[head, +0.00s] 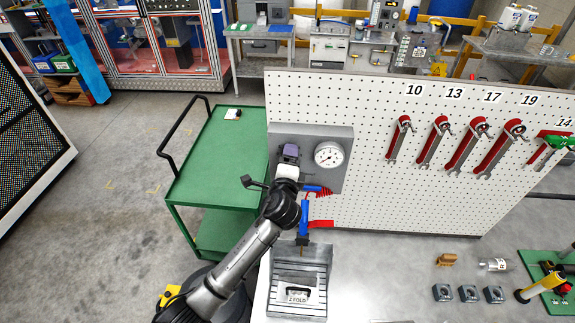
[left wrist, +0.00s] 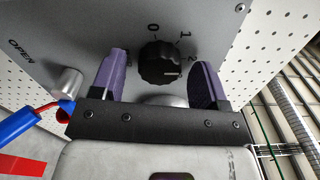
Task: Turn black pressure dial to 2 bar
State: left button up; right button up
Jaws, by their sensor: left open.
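The black pressure dial (left wrist: 160,65) is on a grey panel (head: 312,137), with the marks 0, 1 and 2 around it in the left wrist view. My left gripper (head: 290,152) is open in front of the panel. Its two purple fingers stand on either side of the dial, with visible gaps, so it is not gripped. In the head view the gripper hides the dial. A round white gauge (head: 328,155) is on the panel to the right of the gripper. My right gripper is not in view.
A metal fixture (head: 301,262) stands on the bench below. Wrenches (head: 467,148) hang on the white pegboard (head: 375,105) to the right. A green cart (head: 215,150) stands left.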

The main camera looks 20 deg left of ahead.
pick_arm(q)
jog(key=b+v, duration=0.2)
jog(key=v, duration=1.1)
jog(key=shift+s, duration=0.4)
jog(key=shift+d, duration=0.1)
